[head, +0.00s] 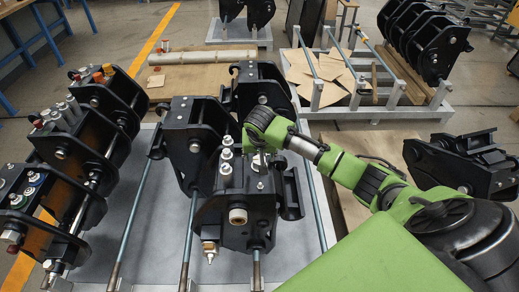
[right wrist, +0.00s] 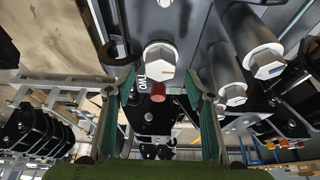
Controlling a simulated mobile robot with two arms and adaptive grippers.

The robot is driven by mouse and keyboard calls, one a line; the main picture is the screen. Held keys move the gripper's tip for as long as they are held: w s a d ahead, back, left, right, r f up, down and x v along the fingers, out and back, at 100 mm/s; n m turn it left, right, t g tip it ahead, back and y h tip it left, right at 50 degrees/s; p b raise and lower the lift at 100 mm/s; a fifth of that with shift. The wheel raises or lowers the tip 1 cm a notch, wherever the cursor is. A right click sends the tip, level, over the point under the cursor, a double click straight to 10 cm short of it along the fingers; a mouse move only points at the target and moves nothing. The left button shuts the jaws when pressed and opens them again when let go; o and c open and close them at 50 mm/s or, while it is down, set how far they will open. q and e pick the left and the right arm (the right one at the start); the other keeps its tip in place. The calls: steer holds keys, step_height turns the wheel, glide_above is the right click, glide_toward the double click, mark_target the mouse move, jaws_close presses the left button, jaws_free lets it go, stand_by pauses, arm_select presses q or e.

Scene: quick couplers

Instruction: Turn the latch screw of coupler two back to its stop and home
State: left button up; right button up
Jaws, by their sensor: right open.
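Coupler two appears to be the black coupler (head: 236,205) in the middle of the grey pallet in the head view. In the right wrist view, upside-down lettering that seems to read TWO stands on a black plate (right wrist: 133,92). My right gripper (head: 257,158) is at the top of this coupler in the head view. In the right wrist view its two fingers (right wrist: 160,82) are apart, with a white hex screw head (right wrist: 161,58) and a small red cylinder (right wrist: 161,93) showing between them. I cannot tell whether a finger touches either. My left gripper is not in view.
More black couplers (head: 95,105) stand in a row at the left. A crate with cardboard (head: 345,112) stands behind.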

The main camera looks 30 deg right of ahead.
steer(key=v, duration=0.8)
steer(key=shift+r, duration=0.3)
steer(key=shift+s+a, duration=0.1)
